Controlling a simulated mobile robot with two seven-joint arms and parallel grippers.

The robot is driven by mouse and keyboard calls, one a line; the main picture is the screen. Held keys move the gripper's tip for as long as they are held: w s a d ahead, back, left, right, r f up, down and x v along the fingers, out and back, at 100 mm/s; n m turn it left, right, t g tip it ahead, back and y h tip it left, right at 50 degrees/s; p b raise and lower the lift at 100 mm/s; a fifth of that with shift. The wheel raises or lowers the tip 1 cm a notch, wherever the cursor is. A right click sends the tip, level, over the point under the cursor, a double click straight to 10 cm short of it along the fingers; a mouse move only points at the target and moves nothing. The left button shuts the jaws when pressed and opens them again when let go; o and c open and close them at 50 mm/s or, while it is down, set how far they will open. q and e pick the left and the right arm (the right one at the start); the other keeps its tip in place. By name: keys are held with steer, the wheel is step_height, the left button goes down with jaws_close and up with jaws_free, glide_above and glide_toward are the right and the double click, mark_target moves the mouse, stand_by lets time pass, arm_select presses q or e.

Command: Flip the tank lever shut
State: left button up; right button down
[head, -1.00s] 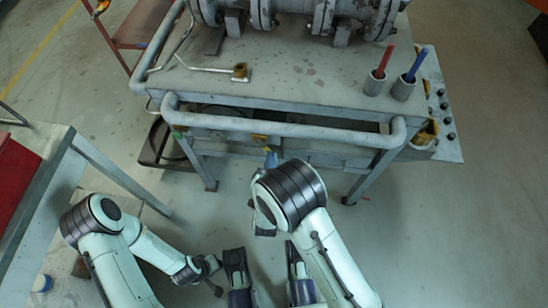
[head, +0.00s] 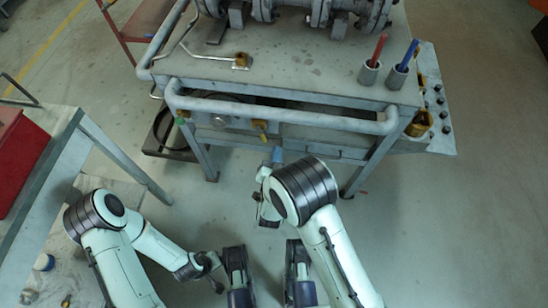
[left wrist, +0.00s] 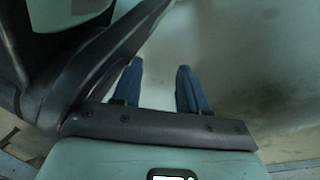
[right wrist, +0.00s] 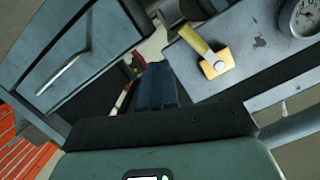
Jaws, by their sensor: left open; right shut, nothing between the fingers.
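The yellow lever (head: 260,127) is on the front of the cart, below its rail. In the right wrist view the lever (right wrist: 203,47) slants up-left from its brass block, on a grey panel. My right gripper (head: 277,155) is shut and empty, just below and right of the lever in the head view. In the right wrist view its blue fingers (right wrist: 157,66) are together, left of the lever with a visible gap. My left gripper (left wrist: 160,68) is open and empty over the floor in the left wrist view, away from the lever.
The cart's front rail (head: 285,120) runs above the lever. A round gauge (right wrist: 305,17) is right of it. The cart top carries flanged pipework, a thin bent pipe and two cups (head: 369,72) with red and blue sticks. A grey table (head: 58,145) stands left.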

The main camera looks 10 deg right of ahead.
arm_select(q)
steer(key=shift+t, duration=0.8)
steer(key=w+r, duration=0.1)
steer(key=w+r+p, duration=0.1)
steer(key=w, duration=0.1)
steer(key=w+r+p, duration=0.1)
steer(key=shift+w+d+r, duration=0.2)
steer(key=shift+d+r, duration=0.05)
steer(key=shift+r, duration=0.05)
arm_select(e)
steer(key=d+f+v, duration=0.1)
steer(key=v, duration=0.8)
steer(key=shift+s, duration=0.6)
